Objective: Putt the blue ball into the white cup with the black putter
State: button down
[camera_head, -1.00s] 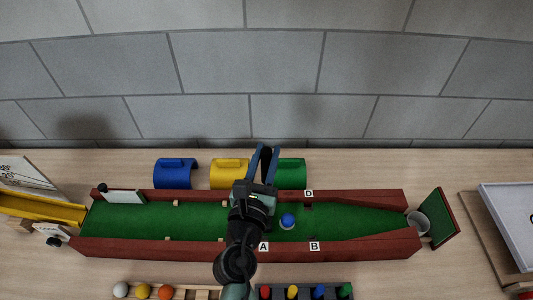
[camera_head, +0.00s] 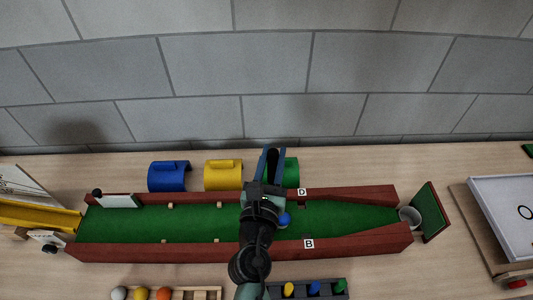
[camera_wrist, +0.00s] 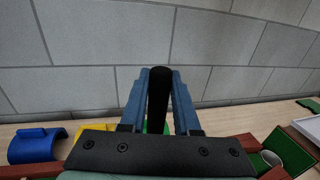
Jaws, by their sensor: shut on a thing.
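The putter's lower end is hidden behind my gripper and arm. The blue ball (camera_head: 285,220) lies on the green lane, just right of my arm in the head view and partly covered by it. The white cup (camera_head: 410,216) stands at the right end of the lane, against a green end board; its rim also shows in the wrist view (camera_wrist: 272,158).
Red battens (camera_head: 350,194) wall the lane and narrow toward the cup. Blue (camera_head: 169,176), yellow (camera_head: 223,175) and green (camera_head: 291,172) arches stand behind it. White, yellow and orange balls (camera_head: 141,294) and a dark rack of coloured pegs (camera_head: 335,288) are in front.

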jog(key=d+p, duration=0.2)
jog(key=d, duration=2.9)
jog(key=shift+d+f, duration=0.15)
jog(key=shift+f, duration=0.1)
notch_tip(320, 180, up, 12)
jog(key=p, duration=1)
jog(key=shift+p, duration=0.3)
dwell(0.3)
